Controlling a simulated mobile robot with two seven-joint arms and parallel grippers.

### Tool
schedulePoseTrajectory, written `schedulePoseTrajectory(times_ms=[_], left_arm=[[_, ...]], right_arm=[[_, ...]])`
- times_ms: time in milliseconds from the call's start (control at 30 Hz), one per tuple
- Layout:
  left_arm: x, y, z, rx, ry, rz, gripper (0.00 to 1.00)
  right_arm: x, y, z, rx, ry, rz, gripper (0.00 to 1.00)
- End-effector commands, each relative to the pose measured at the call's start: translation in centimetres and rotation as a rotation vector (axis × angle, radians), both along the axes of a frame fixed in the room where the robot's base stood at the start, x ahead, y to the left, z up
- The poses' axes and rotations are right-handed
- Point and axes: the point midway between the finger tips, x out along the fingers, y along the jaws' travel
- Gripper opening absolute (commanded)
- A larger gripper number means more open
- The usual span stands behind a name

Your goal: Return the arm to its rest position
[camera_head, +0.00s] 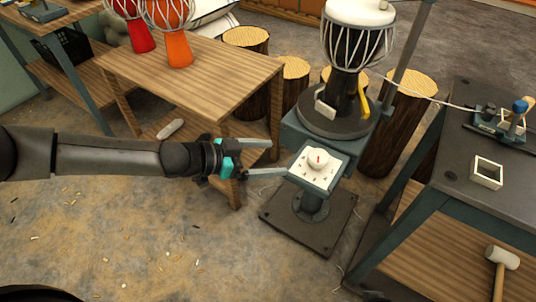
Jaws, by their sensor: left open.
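My left arm (110,157) reaches in from the left, stretched out over the floor. Its left gripper (280,157) is open and empty, with its two fingers apart. The lower fingertip is close to a white control panel (316,169) with a round knob bearing a red mark; I cannot tell whether they touch. The panel sits on a grey pedestal. Behind it, a goblet drum (356,42) with a white top stands on a dark round turntable (334,120). My right gripper is not in view.
A wooden table (200,85) with red (140,35) and orange (178,50) drums stands behind my arm. Log stumps (395,130) stand beyond the pedestal. A dark workbench (465,165) with a white square frame (487,173) and a mallet (502,258) below is right. Floor at front left is open.

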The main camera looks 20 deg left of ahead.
Motion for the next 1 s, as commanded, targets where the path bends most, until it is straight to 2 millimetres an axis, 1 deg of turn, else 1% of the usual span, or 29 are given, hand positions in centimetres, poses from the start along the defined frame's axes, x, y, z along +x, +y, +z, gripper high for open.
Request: schedulePoseTrajectory(times_ms=[267,367,467,700,800,900,1000], left_arm=[[0.0,0.0,0.0,0.000,0.000,0.000,0.97],[-0.1,-0.4,-0.2,0.002,0.002,-0.004,0.97],[-0.6,-2.1,-0.8,0.009,0.005,-0.021,0.97],[-2.8,-9.5,-3.1,0.047,0.011,-0.048,0.97],[-3.5,-11.7,-3.8,0.062,0.018,-0.023,0.97],[-4.0,-13.0,-4.5,0.081,0.039,0.026,0.97],[-4.4,-13.3,-5.4,0.105,0.075,0.095,0.97]], right_arm=[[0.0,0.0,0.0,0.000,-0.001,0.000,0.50],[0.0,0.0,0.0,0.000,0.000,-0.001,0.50],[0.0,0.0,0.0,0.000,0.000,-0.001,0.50],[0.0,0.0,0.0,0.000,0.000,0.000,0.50],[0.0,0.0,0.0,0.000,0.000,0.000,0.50],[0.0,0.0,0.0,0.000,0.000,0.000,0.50],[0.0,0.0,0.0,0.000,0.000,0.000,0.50]])
